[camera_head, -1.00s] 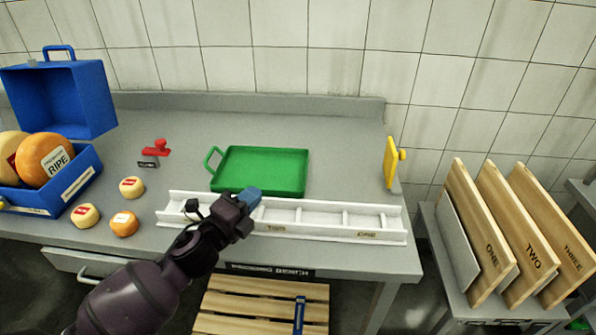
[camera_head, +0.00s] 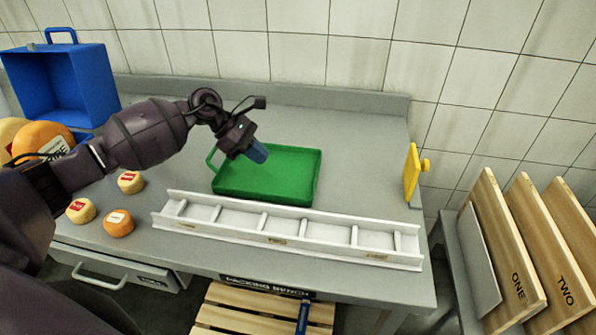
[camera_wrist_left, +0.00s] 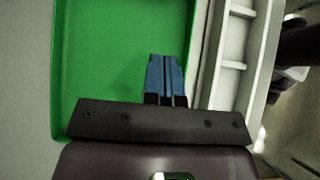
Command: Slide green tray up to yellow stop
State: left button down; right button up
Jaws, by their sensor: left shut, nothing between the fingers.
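The green tray (camera_head: 285,174) lies empty on the grey bench, behind the white divided rack. The yellow stop (camera_head: 412,173) stands upright at the bench's right edge, with a clear gap between it and the tray. My left gripper (camera_head: 259,153) is shut and empty, its blue fingertips over the tray's left part in the head view. In the left wrist view the shut blue fingers (camera_wrist_left: 166,78) show over the green tray (camera_wrist_left: 105,60), near its side towards the rack. I cannot tell whether they touch the tray. My right gripper is not in view.
The white rack (camera_head: 290,229) runs along the bench front. Small cheeses (camera_head: 119,223) and a blue crate (camera_head: 62,82) are at the left. Wooden boards (camera_head: 504,250) stand at the right. The bench (camera_head: 365,150) is bare between tray and stop.

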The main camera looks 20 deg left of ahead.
pick_arm(q)
send_near(304, 191)
jog(key=x, duration=0.5)
jog(key=shift+f+p, duration=0.1)
jog(key=shift+p, duration=0.2)
jog(key=shift+w+d+p, duration=0.25)
jog(key=shift+d+p, duration=0.05)
jog(key=shift+d, duration=0.75)
jog(key=shift+w+d, duration=0.15)
jog(key=shift+d, duration=0.5)
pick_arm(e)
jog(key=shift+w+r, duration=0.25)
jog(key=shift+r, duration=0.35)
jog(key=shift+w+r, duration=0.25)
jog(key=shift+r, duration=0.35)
